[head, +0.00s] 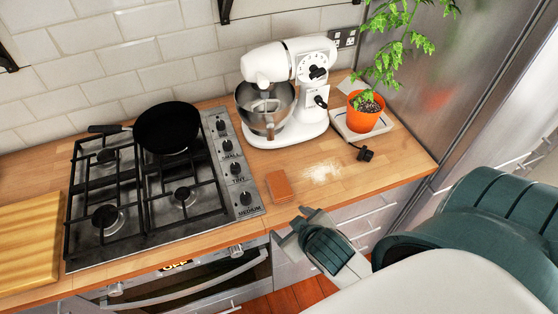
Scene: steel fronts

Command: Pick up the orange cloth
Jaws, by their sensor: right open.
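The orange cloth (279,187) lies flat on the wooden counter, just right of the gas hob's knobs and near the counter's front edge. It is a small folded rectangle. My right gripper (292,226) is in front of the counter edge, below and slightly right of the cloth in the picture. It is open and empty, and apart from the cloth. My left gripper does not show.
A gas hob (230,185) with a black pan (167,128) stands left of the cloth. A white stand mixer (304,118) is behind it. A white powdery patch (322,172) lies to its right. A potted plant (366,115) stands back right, beside the steel fridge (440,80).

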